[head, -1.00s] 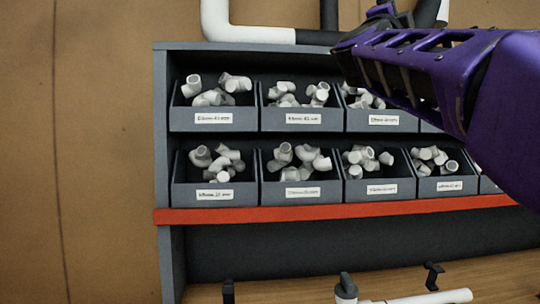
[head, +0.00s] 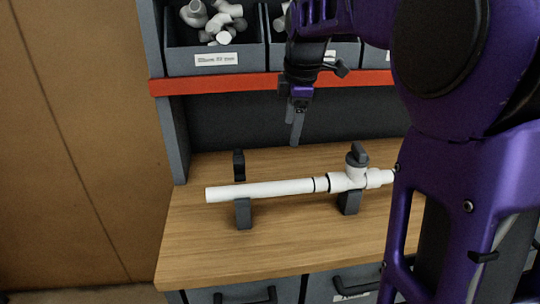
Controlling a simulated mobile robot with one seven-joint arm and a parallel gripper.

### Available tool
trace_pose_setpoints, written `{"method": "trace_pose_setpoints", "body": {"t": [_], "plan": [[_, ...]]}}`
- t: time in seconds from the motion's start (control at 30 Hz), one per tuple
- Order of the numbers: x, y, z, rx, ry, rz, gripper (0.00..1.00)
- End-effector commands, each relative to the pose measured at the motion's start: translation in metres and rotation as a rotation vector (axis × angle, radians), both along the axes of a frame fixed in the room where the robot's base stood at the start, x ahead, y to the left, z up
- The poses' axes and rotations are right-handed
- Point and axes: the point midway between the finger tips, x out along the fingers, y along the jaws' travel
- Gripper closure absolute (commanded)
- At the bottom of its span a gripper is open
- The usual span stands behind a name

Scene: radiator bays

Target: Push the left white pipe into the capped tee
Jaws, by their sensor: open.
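The left white pipe (head: 258,190) lies level above the wooden bench on a dark grey support (head: 243,213). Its right end is by the capped tee (head: 345,180), with dark rings around the line at the joint; how deep the pipe sits cannot be told. The white tee has a dark grey cap (head: 357,154) on its upright branch and rests on another dark support (head: 348,201). A short white piece (head: 379,177) leaves its right side, partly hidden by my arm. My gripper (head: 296,128) is open and empty, pointing down above and behind the pipe, apart from it.
A black clip (head: 239,165) stands behind the pipe's left part. A red shelf edge (head: 215,84) and bins of white fittings (head: 213,40) are above. Drawers with black handles (head: 245,297) are below the bench. The bench front (head: 240,258) is clear.

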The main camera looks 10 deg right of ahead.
Motion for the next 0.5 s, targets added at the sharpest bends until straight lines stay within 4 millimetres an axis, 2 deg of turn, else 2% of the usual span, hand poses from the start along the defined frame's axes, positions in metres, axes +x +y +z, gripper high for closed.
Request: {"method": "trace_pose_setpoints", "body": {"t": [0.07, 0.17, 0.27, 0.5], "plan": [[-0.011, -0.007, -0.008, -0.026, 0.055, 0.035, 0.20], [-0.016, -0.009, -0.016, -0.039, 0.085, 0.057, 0.20], [-0.014, -0.009, -0.028, -0.039, 0.087, 0.060, 0.20], [-0.005, -0.009, -0.077, -0.038, 0.087, 0.058, 0.20]]}}
